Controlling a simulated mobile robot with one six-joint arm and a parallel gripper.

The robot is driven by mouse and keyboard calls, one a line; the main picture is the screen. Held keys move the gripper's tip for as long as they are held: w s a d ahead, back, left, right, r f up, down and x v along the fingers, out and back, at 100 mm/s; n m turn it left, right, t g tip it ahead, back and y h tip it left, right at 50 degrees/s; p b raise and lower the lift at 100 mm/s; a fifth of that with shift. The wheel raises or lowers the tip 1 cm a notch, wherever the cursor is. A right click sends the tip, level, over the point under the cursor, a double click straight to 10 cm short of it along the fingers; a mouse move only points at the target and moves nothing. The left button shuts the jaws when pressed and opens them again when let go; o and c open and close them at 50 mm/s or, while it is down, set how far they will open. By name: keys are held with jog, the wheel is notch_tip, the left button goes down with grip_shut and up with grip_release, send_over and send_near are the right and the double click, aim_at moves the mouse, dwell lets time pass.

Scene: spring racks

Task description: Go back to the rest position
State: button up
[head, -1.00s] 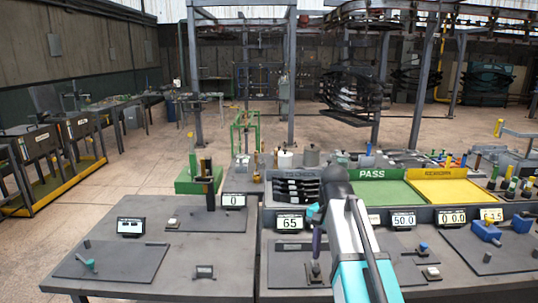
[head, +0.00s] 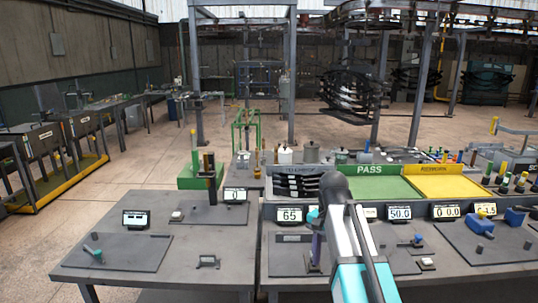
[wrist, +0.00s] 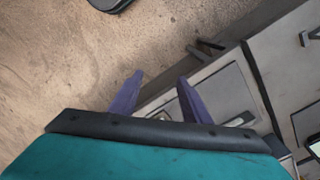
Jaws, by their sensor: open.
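My arm reaches forward over the front workbench in the head view. My gripper shows there only in part, as a purple finger (head: 316,246) beside the dark arm joint; the rest is hidden behind the arm. In the wrist view my gripper (wrist: 160,80) has two purple fingers spread apart with nothing between them. Below them are bare floor and the edge of a bench.
The grey workbench (head: 150,272) carries dark plates and small displays, including one reading 65 (head: 290,215). A green PASS tray (head: 370,187) and a yellow tray (head: 450,187) lie behind it. Open floor (head: 130,170) spreads at the left.

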jog(key=s+f+g, duration=0.2)
jog(key=s+f, duration=0.2)
jog(key=f, duration=0.6)
jog(key=s+f+g, duration=0.1)
jog(key=s+f, duration=0.4)
jog(key=f, duration=0.5)
jog(key=s+f+g, duration=0.2)
jog(key=s+f, duration=0.2)
jog(key=f, duration=0.6)
jog(key=s+f+n+b, duration=0.1)
jog(key=s+f+n, duration=0.8)
jog(key=s+f, duration=1.3)
jog(key=shift+s+d+f, duration=0.15)
jog(key=shift+f, duration=0.75)
